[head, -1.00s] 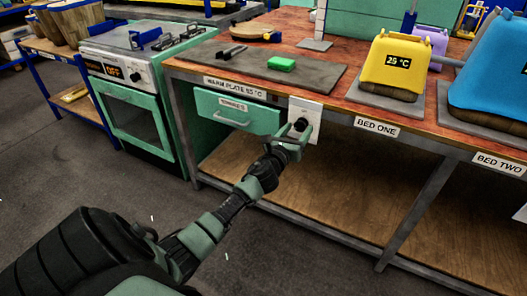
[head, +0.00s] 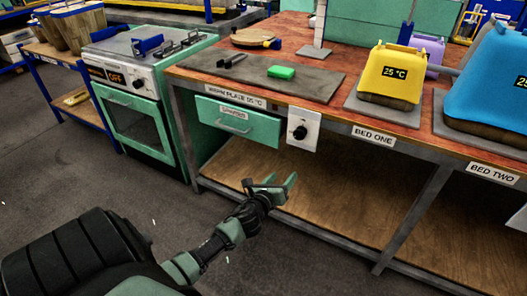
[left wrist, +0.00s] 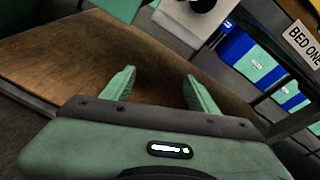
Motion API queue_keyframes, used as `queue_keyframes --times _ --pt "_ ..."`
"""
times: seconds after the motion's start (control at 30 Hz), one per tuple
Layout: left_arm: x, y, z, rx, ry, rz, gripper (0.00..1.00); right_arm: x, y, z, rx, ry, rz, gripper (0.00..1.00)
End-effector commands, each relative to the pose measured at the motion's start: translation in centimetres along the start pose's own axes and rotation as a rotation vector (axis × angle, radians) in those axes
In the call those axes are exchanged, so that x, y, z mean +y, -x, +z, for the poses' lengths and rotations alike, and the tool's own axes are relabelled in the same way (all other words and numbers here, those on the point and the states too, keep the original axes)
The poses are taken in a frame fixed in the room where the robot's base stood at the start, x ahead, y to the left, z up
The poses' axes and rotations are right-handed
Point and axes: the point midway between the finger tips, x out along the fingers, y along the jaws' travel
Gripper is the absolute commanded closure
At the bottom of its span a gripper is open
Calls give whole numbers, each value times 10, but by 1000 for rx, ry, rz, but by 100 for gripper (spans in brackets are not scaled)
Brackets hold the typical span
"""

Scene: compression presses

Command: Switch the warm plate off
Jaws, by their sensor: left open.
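The warm plate (head: 313,84) is a dark grey slab on the bench top, with a green block (head: 281,72) and a small dark tool lying on it. The label on the bench edge below reads WARM PLATE and a temperature that looks like 55 °C. Its black knob (head: 300,132) sits on a white panel (head: 304,142) on the bench front; the panel's lower part shows at the top of the left wrist view (left wrist: 186,20). My left gripper (head: 275,184) is open and empty, below and in front of the knob, apart from it. My right gripper is not in view.
A green drawer (head: 239,122) is left of the panel. A green oven (head: 138,110) reading OFF stands further left. A yellow press cover (head: 391,70) reading 25 °C and a blue one (head: 490,80) stand right. A lower wooden shelf (head: 350,215) lies behind my gripper.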

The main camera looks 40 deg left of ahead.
Motion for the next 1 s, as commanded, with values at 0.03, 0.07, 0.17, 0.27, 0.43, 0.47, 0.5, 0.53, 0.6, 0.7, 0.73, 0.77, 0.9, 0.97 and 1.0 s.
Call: queue_keyframes --times 0.03,0.07,0.17,0.27,0.43,0.47,0.5,0.53,0.6,0.7,0.73,0.77,0.9,0.97,1.0 --pt "3 3 -8 24 38 11 41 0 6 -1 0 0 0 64" --pt "5 4 -14 36 64 18 41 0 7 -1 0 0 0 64" --pt "12 8 -33 78 145 41 41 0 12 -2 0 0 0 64" --pt "19 14 -51 116 225 67 41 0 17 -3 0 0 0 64" --pt "30 24 -80 174 359 117 41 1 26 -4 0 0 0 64" --pt "32 27 -86 184 383 127 41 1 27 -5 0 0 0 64" --pt "35 30 -93 197 414 140 41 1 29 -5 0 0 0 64" --pt "36 32 -98 207 436 150 41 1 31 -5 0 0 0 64" --pt "41 39 -111 229 491 175 41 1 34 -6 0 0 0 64" --pt "47 48 -127 257 566 212 41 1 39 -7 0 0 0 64" --pt "48 51 -132 264 589 223 41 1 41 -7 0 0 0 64" --pt "50 54 -137 272 610 234 41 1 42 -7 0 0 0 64" --pt "58 68 -159 305 713 291 41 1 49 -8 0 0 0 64" --pt "61 75 -168 317 755 315 41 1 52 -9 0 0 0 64" --pt "63 80 -174 325 780 331 41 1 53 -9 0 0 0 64"
